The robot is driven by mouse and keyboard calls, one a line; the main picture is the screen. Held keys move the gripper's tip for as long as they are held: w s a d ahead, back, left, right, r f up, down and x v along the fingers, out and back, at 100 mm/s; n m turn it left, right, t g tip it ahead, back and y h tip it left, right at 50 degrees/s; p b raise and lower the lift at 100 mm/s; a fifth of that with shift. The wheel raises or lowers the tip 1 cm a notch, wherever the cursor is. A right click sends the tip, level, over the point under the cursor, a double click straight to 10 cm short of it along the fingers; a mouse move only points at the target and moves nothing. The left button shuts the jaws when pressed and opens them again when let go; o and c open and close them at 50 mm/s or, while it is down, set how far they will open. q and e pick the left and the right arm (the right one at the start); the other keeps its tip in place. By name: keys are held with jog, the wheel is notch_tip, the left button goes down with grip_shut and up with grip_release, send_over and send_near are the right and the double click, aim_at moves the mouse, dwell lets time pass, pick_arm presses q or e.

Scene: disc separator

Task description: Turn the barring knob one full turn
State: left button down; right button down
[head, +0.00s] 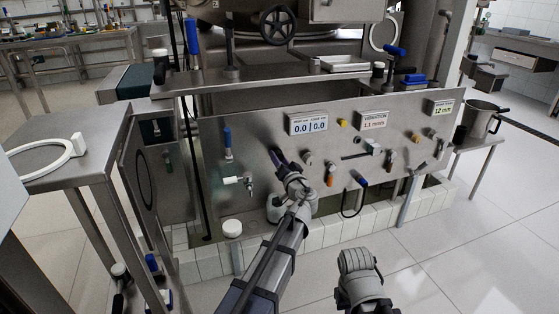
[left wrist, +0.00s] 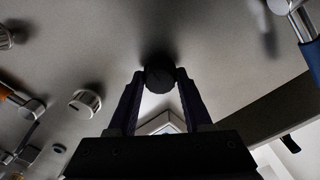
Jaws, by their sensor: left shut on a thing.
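The barring knob (left wrist: 159,76), a small dark round knob on the grey steel panel, shows in the left wrist view between my left gripper's two fingers. My left gripper (left wrist: 158,82) is shut on it, with a fingertip against each side. In the head view my left gripper (head: 280,163) reaches up to the lower left-middle of the panel (head: 260,190), and the knob is hidden there behind the gripper. No mark showing the knob's turn angle can be made out. Part of my right arm shows at the lower middle, but its fingers do not.
A white display (head: 308,123) reads 0.0 | 0.0; another (head: 373,120) is labelled vibration. Orange-handled valves (head: 330,174) and a grey knob (left wrist: 85,102) sit close to the right of my gripper in the head view. A blue-handled valve (head: 228,142) is to its left. A pot (head: 483,118) stands far right.

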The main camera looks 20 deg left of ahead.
pick_arm(q)
jog(key=shift+c, duration=1.7)
grip_release()
jog(key=v, duration=0.8)
jog(key=shift+w, duration=0.1)
